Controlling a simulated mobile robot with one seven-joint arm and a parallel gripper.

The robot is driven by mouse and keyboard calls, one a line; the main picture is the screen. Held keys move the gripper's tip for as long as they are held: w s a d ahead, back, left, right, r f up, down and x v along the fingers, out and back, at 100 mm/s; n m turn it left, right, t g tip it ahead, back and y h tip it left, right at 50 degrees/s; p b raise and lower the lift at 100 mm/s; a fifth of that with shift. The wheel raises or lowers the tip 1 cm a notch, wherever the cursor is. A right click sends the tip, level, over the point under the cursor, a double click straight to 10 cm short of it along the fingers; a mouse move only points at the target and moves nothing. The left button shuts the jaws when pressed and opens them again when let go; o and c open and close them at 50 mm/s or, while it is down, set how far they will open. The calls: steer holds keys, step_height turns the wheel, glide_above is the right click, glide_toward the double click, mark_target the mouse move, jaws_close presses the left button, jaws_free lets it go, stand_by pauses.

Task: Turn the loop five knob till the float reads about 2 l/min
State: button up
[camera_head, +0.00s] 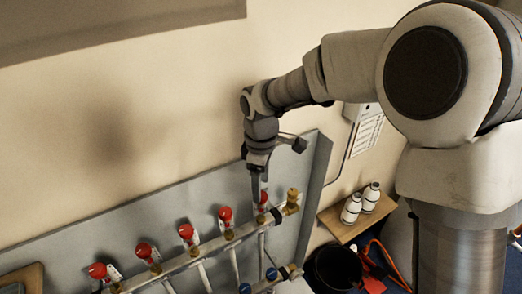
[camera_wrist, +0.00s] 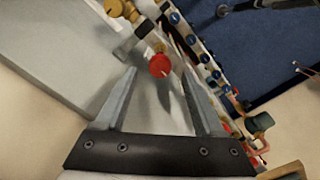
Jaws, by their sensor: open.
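My gripper (camera_head: 258,190) points down at this knob from above. In the wrist view my gripper (camera_wrist: 156,75) is open, with one finger on each side of a red knob (camera_wrist: 159,65). The knob is near the fingertips; contact cannot be told. The float and its reading are too small to make out.
Another red knob (camera_head: 225,214) stands close to the left. A grey back panel (camera_head: 150,215) rises behind the manifold. To the right are a small wooden shelf (camera_head: 335,222) with white bottles (camera_head: 351,208), a black bucket (camera_head: 336,267) and orange cable (camera_head: 388,262).

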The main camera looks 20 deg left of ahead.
mark_target(264, 195)
step_height(264, 195, up, 14)
steer(key=shift+r, duration=0.2)
stand_by(0.4)
steer(key=s+d+r+m+t, duration=0.1)
steer(key=s+d+r+m, duration=0.2)
steer(key=d, duration=0.6)
steer(key=d+r+m+t, duration=0.2)
steer(key=d+m, duration=0.3)
steer(key=d, duration=0.4)
steer(key=s+d+f+m+t, duration=0.2)
steer(key=s+d+f+m, duration=0.1)
steer(key=s+d+m, duration=0.7)
steer(key=shift+s+d+m+t, duration=0.3)
steer(key=shift+s+d+m, duration=0.15)
steer(key=shift+d, duration=1.45)
